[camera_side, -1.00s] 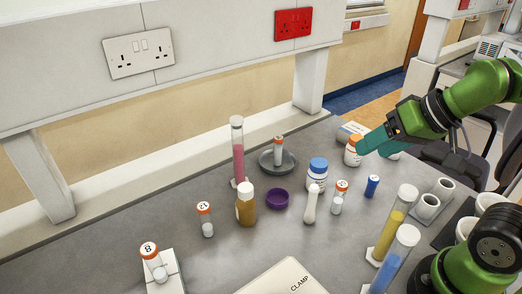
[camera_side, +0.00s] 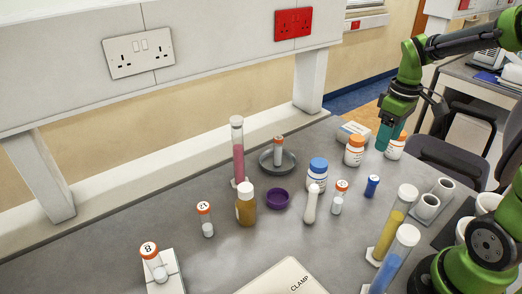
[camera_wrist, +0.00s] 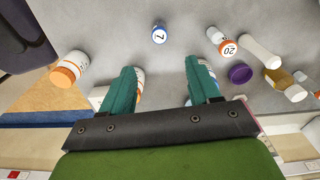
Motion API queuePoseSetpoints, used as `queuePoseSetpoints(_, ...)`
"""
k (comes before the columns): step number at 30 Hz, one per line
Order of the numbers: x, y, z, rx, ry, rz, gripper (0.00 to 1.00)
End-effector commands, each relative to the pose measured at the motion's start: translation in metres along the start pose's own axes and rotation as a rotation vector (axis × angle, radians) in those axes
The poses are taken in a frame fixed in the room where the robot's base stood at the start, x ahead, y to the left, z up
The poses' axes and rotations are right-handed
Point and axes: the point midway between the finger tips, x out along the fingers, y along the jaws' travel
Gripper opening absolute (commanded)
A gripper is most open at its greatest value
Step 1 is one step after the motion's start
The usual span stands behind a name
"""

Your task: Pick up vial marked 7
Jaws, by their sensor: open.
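The vial marked 7 (camera_wrist: 160,35) shows its blue cap with a white, numbered top in the wrist view, ahead of my fingertips and between their lines. In the side view a small blue vial (camera_side: 372,186), which appears to be the same one, stands upright on the bench; its number cannot be read there. My gripper (camera_side: 384,148) points down, open and empty, above and behind that vial in the side view. Its two teal fingers (camera_wrist: 161,66) are spread apart in the wrist view and do not touch the vial.
An orange-capped vial marked 20 (camera_wrist: 228,47) stands near the purple dish (camera_side: 277,199). White orange-capped bottles (camera_side: 354,152) stand close to my gripper. A blue-capped bottle (camera_side: 317,174), a white pestle (camera_side: 310,204) and yellow (camera_side: 393,225) and blue cylinders (camera_side: 395,262) surround the blue vial.

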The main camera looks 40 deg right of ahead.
Motion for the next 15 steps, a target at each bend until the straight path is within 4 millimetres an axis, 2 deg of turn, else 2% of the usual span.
queuePoseSetpoints(3,-0.006,0.005,-0.001,-0.149,-0.027,0.004,0.61)
queuePoseSetpoints(8,0.000,0.003,0.002,-0.225,-0.040,-0.006,0.61)
queuePoseSetpoints(11,0.016,0.003,0.003,-0.230,-0.042,-0.007,0.61)
queuePoseSetpoints(15,0.047,0.002,0.004,-0.229,-0.043,-0.009,0.61)
